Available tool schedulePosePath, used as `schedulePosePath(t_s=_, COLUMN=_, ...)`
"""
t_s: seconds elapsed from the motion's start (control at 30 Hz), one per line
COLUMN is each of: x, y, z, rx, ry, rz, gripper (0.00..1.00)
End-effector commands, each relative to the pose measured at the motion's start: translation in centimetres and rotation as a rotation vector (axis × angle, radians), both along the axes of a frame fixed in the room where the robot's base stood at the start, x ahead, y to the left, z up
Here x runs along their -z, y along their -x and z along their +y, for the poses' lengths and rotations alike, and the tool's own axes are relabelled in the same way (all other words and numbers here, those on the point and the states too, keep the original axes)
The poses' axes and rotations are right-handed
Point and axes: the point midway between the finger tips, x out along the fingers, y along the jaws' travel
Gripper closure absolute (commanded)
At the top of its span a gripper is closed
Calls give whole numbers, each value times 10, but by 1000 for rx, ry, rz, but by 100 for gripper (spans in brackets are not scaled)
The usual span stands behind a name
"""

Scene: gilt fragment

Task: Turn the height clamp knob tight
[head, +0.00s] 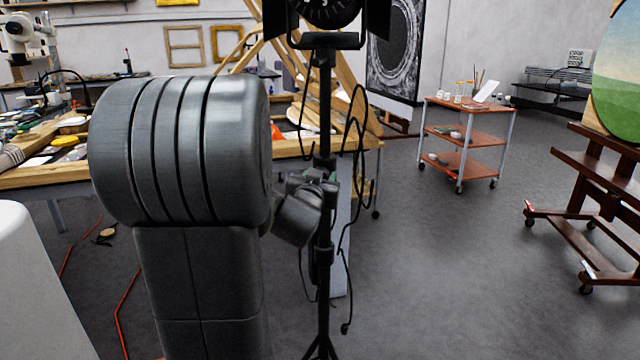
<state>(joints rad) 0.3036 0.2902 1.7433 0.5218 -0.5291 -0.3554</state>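A black light stand (324,110) rises upright in the middle of the head view, with a round lamp (325,10) on top. My large grey arm fills the left-centre, and its wrist reaches right to the stand's pole. My gripper (318,188) is at the pole around mid-height, small and dark against it. I cannot tell whether its fingers are open or shut. The height clamp knob cannot be made out there; the gripper and wrist cover that part of the pole. A lower collar (323,252) shows on the pole below my gripper.
Black cables (356,150) hang beside the pole on its right. A cluttered wooden workbench (40,178) stands behind my arm. A red three-shelf trolley (462,140) and a wooden easel (600,185) with a painting are to the right. The grey floor between stand and easel is clear.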

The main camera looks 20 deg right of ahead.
Motion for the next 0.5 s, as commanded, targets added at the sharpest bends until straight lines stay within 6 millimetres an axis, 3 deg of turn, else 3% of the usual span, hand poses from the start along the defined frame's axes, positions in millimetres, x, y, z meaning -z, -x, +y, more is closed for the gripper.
schedulePosePath(t_s=0.5, x=3, y=0, z=0, rx=-1, ry=-404, rz=-266, gripper=80)
